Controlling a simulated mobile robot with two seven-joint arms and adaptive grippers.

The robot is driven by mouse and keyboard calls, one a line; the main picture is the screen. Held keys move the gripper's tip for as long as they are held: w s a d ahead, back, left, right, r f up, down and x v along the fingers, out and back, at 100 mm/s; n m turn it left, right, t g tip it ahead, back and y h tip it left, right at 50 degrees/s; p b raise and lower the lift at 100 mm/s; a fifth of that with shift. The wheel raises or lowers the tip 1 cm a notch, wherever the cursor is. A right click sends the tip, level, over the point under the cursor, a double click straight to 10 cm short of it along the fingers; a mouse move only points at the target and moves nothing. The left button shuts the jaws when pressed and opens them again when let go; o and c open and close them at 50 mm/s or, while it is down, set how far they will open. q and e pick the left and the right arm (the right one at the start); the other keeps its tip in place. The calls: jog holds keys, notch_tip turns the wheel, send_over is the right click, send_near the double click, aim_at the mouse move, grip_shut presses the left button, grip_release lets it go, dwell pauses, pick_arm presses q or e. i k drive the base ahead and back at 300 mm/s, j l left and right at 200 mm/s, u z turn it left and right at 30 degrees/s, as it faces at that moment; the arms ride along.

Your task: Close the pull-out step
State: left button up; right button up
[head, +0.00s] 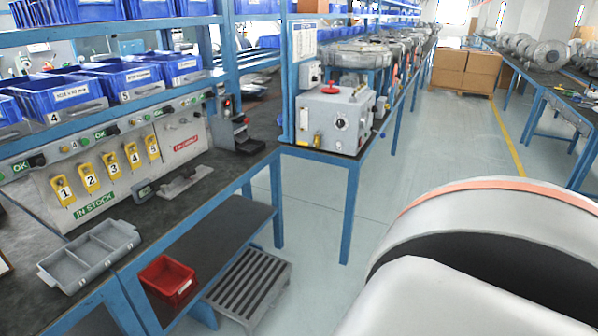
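The pull-out step (252,285) is a low grey step with a dark slatted top, at the bottom centre of the head view. It juts out past the front of the blue-framed bench, under the lower shelf (215,240). Its inner left part is hidden by the shelf and the bench frame. Neither gripper shows in the head view. A large pale link of my own arm with an orange band fills the lower right, well apart from the step.
A red bin (167,280) sits on the lower shelf's front edge, above and left of the step. A grey divided tray (90,255) lies on the bench top. A blue bench leg (277,203) stands behind the step. Floor (320,255) right of the step is clear.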

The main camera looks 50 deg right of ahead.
aim_at(243, 293)
jog(key=z, duration=1.4)
jog(key=i+l+u, duration=0.2)
jog(key=i+l, duration=0.25)
jog(key=i+l+u, duration=0.15)
jog(key=i+l, duration=0.35)
jog(key=i+l+u, duration=0.2)
jog(key=i+l, duration=0.25)
jog(key=l, duration=0.2)
